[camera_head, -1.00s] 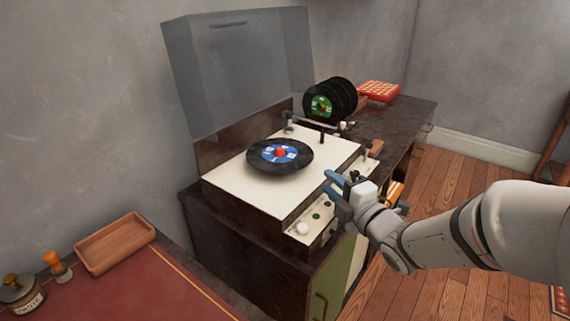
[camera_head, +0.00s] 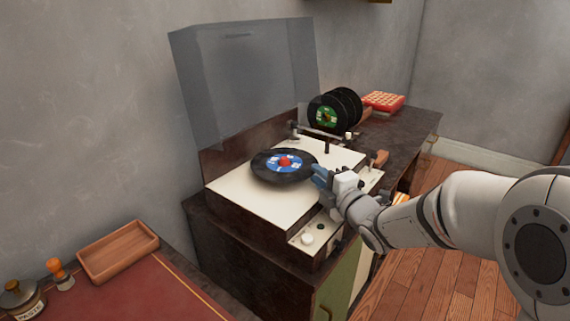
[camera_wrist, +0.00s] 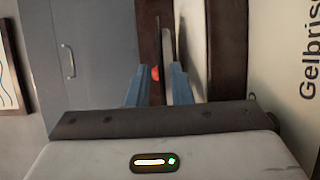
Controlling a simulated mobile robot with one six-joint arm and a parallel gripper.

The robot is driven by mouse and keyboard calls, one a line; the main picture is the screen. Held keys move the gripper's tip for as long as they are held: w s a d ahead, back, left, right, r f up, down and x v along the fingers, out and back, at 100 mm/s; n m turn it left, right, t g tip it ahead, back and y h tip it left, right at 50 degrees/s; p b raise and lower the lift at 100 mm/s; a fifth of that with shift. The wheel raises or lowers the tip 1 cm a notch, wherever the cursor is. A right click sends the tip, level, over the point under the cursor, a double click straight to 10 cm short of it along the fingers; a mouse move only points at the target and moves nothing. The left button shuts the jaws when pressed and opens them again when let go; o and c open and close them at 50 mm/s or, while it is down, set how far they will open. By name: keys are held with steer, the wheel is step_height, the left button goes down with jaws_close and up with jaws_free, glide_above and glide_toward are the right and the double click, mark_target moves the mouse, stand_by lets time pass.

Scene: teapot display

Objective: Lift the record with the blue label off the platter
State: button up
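The record with the blue label (camera_head: 268,175) lies flat on the turntable's cream top (camera_head: 240,202) in the head view. A red piece (camera_head: 285,162) stands at its centre, and the platter is hidden beneath it. My gripper (camera_head: 318,177) is at the record's right edge, with its blue fingers low over the turntable. In the wrist view the two blue fingers (camera_wrist: 158,85) are apart, with the red piece (camera_wrist: 155,73) showing between them. The record is seen nearly edge-on there, and I cannot tell whether the fingers touch it.
The tonearm (camera_head: 320,134) lies behind the record. The raised clear lid (camera_head: 245,85) stands at the back left. Several upright records (camera_head: 335,108) and a red box (camera_head: 383,101) are behind. A control panel with a white knob (camera_head: 307,239) is at the front.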

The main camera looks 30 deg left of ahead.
jaws_close()
steer(key=shift+r, duration=0.1)
